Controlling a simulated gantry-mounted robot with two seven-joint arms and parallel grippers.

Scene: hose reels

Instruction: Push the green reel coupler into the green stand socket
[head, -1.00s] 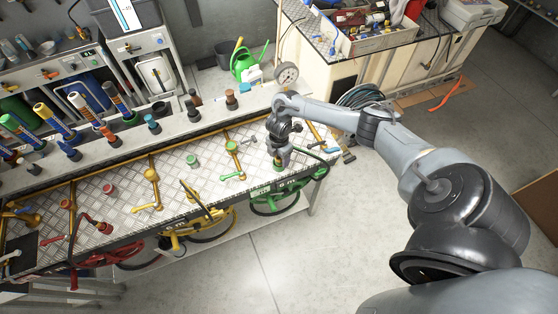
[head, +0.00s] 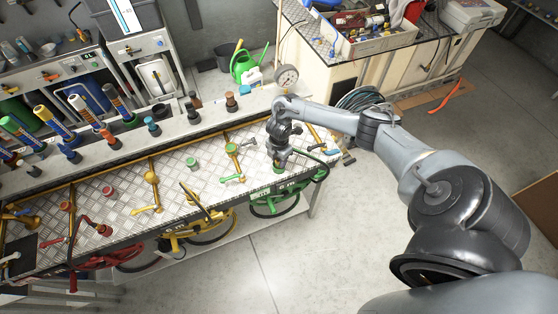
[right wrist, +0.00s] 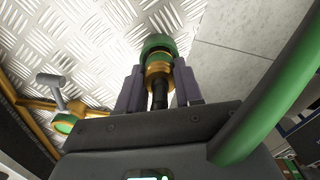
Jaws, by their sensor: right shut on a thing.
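My right gripper (head: 279,163) points down at the right end of the bench, above the green reel (head: 276,199). In the right wrist view its fingers (right wrist: 158,88) are shut on the coupler (right wrist: 158,66), which shows brass rings and a dark stem between them. A green ring (right wrist: 157,43) sits at the coupler's far end, over the tread-plate bench top. I cannot tell whether this ring belongs to the coupler or to the stand socket, nor whether the two are joined. My left gripper is not in view.
A green-topped brass valve (head: 232,148) stands left of my right gripper; it also shows in the wrist view (right wrist: 64,124). A loose-looking green cap (head: 192,162) is farther left. A green hose (right wrist: 278,85) runs close beside the gripper. A pressure gauge (head: 286,77) stands behind.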

